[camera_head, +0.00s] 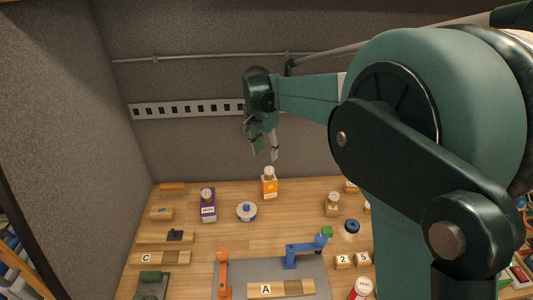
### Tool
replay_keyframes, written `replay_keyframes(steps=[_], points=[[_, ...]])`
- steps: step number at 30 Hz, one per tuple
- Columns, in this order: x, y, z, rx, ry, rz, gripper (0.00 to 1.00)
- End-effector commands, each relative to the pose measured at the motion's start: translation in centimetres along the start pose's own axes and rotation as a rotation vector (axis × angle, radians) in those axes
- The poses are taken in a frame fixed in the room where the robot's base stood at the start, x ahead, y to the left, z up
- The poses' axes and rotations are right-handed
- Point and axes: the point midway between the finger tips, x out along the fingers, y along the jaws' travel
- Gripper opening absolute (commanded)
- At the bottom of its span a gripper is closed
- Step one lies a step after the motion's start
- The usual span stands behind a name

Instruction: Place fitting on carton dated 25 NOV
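A purple carton (208,210) with a white label and a pale cap stands upright at the back left of the wooden table. An orange carton (269,188) with a pale cap stands behind it to the right. The dates on both labels are too small to read. I cannot tell which piece is the fitting. My gripper (265,154) hangs in the air, above the orange carton in the picture, fingers pointing down. Its fingers look apart, with nothing seen between them.
A round white-and-blue item (246,212) sits between the cartons. A grey mat (240,285) holds orange and blue pieces and a block marked A (265,290). Wooden blocks line the left. A small jar (333,204) stands right.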

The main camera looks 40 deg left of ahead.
Motion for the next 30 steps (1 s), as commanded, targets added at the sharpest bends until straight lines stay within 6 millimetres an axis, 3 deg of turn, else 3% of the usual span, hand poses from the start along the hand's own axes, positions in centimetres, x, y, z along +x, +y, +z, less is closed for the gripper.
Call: replay_keyframes(steps=[25,30], points=[[0.00,0.01,0.00,0.000,0.000,0.000,0.39],[-0.35,0.75,-0.41,0.000,0.002,-0.003,0.39]])
